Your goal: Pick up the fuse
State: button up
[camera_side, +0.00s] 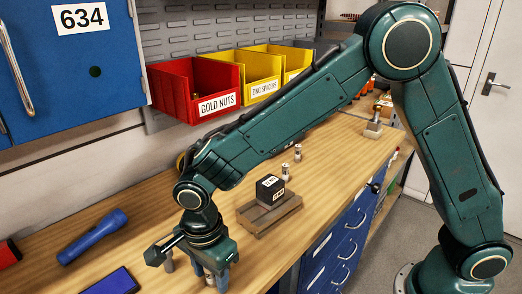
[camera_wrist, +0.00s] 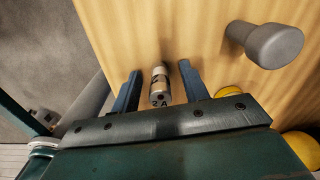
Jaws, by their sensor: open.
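My gripper (camera_wrist: 160,68) is open, with its two blue fingers apart. In the wrist view the fuse (camera_wrist: 160,86), a small cylinder with metal ends and a pale band marked "2 A", lies between the fingers. A gap shows on each side of it. In the side view my gripper (camera_side: 209,277) points down, low over the front of the wooden bench.
A dark labelled block (camera_side: 270,190) sits on a wooden stand (camera_side: 268,216) right of my gripper. Small metal cylinders (camera_side: 285,171) stand behind it. A blue flashlight (camera_side: 93,237) lies left. A grey round-headed part (camera_wrist: 268,46) is close by in the wrist view.

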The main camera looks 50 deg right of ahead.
dwell(0.4)
grip_shut()
jog(key=shift+r, duration=0.1)
notch_tip(320, 180, up, 20)
dwell(0.8)
dwell(0.5)
